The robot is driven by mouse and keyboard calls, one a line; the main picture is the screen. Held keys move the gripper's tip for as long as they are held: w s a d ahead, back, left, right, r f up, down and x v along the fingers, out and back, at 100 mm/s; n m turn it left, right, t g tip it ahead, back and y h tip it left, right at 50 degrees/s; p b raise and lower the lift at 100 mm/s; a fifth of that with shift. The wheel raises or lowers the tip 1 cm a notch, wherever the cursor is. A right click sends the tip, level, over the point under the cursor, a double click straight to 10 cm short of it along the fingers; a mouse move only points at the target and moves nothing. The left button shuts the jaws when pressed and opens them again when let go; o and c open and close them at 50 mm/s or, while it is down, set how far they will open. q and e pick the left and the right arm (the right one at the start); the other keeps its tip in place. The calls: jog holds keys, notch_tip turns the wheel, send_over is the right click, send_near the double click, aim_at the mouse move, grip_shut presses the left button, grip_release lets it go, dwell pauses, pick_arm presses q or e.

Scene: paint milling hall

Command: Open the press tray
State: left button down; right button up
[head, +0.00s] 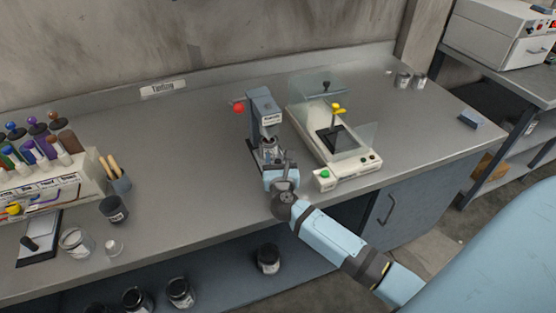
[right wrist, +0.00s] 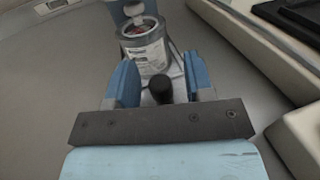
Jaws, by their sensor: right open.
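The press (head: 262,108) is a blue-grey upright frame with a red ball on its lever, standing mid-bench. In the right wrist view an open can with a white label (right wrist: 150,56) stands at the press's foot, under its ram. A black knob (right wrist: 160,88), seemingly the press tray's handle, sits on the near side of the can. My right gripper (right wrist: 160,76) is open, with its blue fingers on either side of the knob; contact cannot be told. In the head view the right gripper (head: 279,178) reaches the press's front and hides the tray. My left gripper is not in view.
A cream device with a clear shield and yellow knob (head: 338,108) stands close to the right of the press. Left are a rack of coloured bottles (head: 48,180), a dark jar (head: 113,209) and a glass jar (head: 75,241). The bench between is clear.

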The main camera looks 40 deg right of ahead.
grip_shut()
jog(key=s, duration=0.2)
jog(key=s+a, duration=0.1)
jog(key=s, duration=0.2)
jog(key=s+a, duration=0.1)
jog(key=s, duration=0.2)
jog(key=shift+p, duration=0.3)
jog(key=shift+w, duration=0.1)
grip_release()
jog(key=b+v, duration=0.2)
jog(key=v, duration=1.1)
jog(key=shift+s+a, duration=0.2)
jog(key=shift+s, duration=0.15)
